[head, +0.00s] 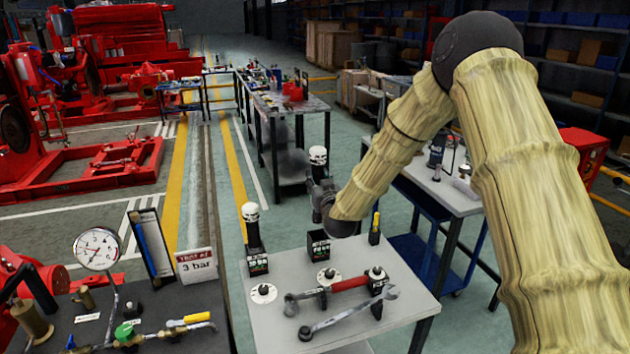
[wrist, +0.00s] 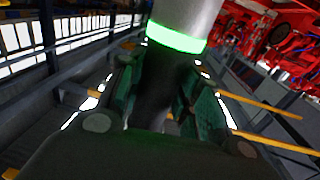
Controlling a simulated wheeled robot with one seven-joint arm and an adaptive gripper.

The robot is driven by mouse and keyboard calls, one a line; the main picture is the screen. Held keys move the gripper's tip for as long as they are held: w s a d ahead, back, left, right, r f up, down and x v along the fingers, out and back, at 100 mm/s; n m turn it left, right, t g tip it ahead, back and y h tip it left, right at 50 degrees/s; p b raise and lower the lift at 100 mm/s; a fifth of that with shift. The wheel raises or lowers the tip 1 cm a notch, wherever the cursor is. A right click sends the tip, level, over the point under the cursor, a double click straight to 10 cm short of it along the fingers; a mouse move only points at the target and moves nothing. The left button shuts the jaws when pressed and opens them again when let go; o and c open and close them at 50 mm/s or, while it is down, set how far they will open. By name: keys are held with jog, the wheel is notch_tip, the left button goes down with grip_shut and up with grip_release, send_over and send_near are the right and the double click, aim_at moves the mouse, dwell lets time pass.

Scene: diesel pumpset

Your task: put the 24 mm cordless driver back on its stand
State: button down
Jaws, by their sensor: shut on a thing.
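My gripper (head: 322,190) is shut on a cordless driver (head: 318,156) and holds it upright above the grey table (head: 400,318). In the wrist view the gripper's green pads (wrist: 160,100) close on the driver's dark body, below its lit green ring and pale grey end (wrist: 185,20). A black open-topped stand (head: 318,245) with a label stands on the table below the held driver and looks empty. A second, similar driver (head: 252,228) sits upright in another black stand (head: 257,263) to the left. The size markings are too small to read.
A red-handled tool (head: 350,284), a wrench (head: 348,314) and round white discs (head: 263,293) lie at the table's front. A small black holder with a yellow item (head: 375,230) stands right of the empty stand. A gauge bench (head: 150,320) is at left.

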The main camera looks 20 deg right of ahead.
aim_at(320, 223)
jog(key=shift+s+d, duration=0.1)
jog(key=shift+d, duration=0.45)
jog(key=shift+a+f+b, duration=0.25)
jog(key=shift+a+b, duration=0.1)
jog(key=shift+b, duration=0.05)
jog(key=shift+a+f, duration=0.1)
jog(key=shift+f, duration=0.15)
notch_tip(320, 223, down, 2)
jog(key=shift+f+b, duration=0.1)
jog(key=shift+b, duration=0.75)
jog(key=shift+f+b, duration=0.7)
jog(key=shift+f, duration=0.1)
jog(key=shift+f+b, duration=2.65)
jog(key=shift+f, duration=1.4)
jog(key=shift+f+b, duration=0.85)
jog(key=shift+f, duration=0.1)
jog(key=c, duration=0.9)
grip_release()
jog(key=shift+s+f, duration=0.1)
jog(key=shift+s, duration=0.1)
